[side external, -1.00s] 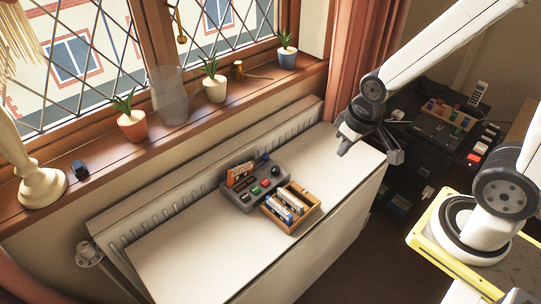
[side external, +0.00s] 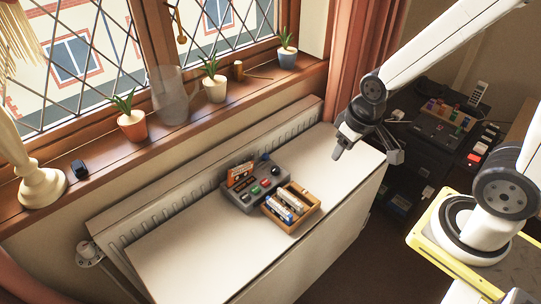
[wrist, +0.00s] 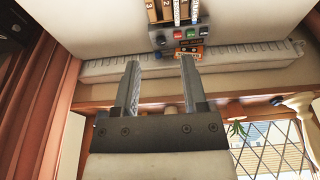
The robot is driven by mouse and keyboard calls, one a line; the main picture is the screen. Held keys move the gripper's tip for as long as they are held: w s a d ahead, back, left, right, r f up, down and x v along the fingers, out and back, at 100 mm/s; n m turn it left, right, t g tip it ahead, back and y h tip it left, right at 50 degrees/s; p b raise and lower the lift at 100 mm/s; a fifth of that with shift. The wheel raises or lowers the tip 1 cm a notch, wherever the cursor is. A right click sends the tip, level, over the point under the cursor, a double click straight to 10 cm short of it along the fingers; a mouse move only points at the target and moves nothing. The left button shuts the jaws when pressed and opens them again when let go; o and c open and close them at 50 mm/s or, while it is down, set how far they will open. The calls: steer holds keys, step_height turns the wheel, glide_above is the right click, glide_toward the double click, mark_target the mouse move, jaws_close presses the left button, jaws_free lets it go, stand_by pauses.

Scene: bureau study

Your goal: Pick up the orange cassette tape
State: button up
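The orange cassette tape (side external: 240,175) stands upright at the back of a grey device (side external: 242,198) with colored buttons on the white tabletop. In the wrist view the orange cassette (wrist: 189,53) shows at the edge of the device, beyond the tip of the right-hand finger. My gripper (side external: 340,154) is above the right end of the tabletop, well apart from the cassette. In the wrist view my gripper (wrist: 159,63) has its two fingers spread with nothing between them.
A wooden box (side external: 307,215) of several cassettes stands against the front right of the device. A radiator (side external: 190,180) runs behind the tabletop. Potted plants and a glass jug (side external: 170,97) stand on the windowsill. The tabletop's left and right parts are clear.

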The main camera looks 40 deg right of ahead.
stand_by(0.3)
steer(key=m+g, duration=0.2)
steer(key=m, duration=1.5)
glide_above(240, 167)
steer(key=f, duration=1.4)
steer(key=shift+s+d+f, duration=0.2)
steer(key=shift+s+f, duration=0.05)
steer(key=shift+f, duration=0.05)
steer(key=shift+w+a+f+m+g, duration=0.2)
steer(key=shift+w+f+m+g, duration=0.1)
steer(key=shift+f, duration=0.25)
steer(key=shift+f, duration=0.1)
steer(key=shift+f, duration=1.2)
